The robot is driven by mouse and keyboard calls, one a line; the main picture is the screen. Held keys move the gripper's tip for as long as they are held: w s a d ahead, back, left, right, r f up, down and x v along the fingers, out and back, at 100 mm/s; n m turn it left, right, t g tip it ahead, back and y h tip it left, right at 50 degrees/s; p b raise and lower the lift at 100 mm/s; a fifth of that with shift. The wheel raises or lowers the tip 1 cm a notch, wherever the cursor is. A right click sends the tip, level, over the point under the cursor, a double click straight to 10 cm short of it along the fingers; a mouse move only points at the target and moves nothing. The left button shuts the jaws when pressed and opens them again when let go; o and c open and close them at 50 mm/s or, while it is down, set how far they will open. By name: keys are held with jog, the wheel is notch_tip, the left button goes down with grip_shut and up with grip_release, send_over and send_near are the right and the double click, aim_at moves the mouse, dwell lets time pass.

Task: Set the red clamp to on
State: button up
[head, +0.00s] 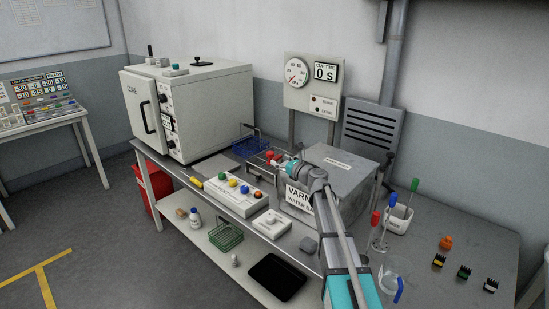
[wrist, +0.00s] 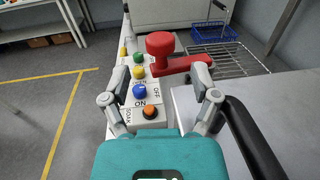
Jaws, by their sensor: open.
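The red clamp (wrist: 162,46) shows in the wrist view as a round red knob on a red arm reaching right. In the head view it is a small red patch (head: 271,157) at the left edge of the grey varnish box (head: 345,175). My gripper (wrist: 160,76) is open and empty. In the wrist view its fingers spread to either side below the clamp, and the knob appears beyond the fingertips. I cannot tell whether the right finger touches the clamp's arm. In the head view my gripper (head: 285,165) is close to the clamp, partly covering it.
A white switch panel (wrist: 151,121) with coloured knobs and ON/OFF lettering lies below. A wire rack (wrist: 228,62) and blue basket (wrist: 211,33) stand beyond. The white oven (head: 215,105) is at the left rear. A dark curved tube (wrist: 250,140) runs beside the right finger.

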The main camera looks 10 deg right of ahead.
jog(key=shift+v, duration=2.95)
jog(key=shift+c, duration=0.2)
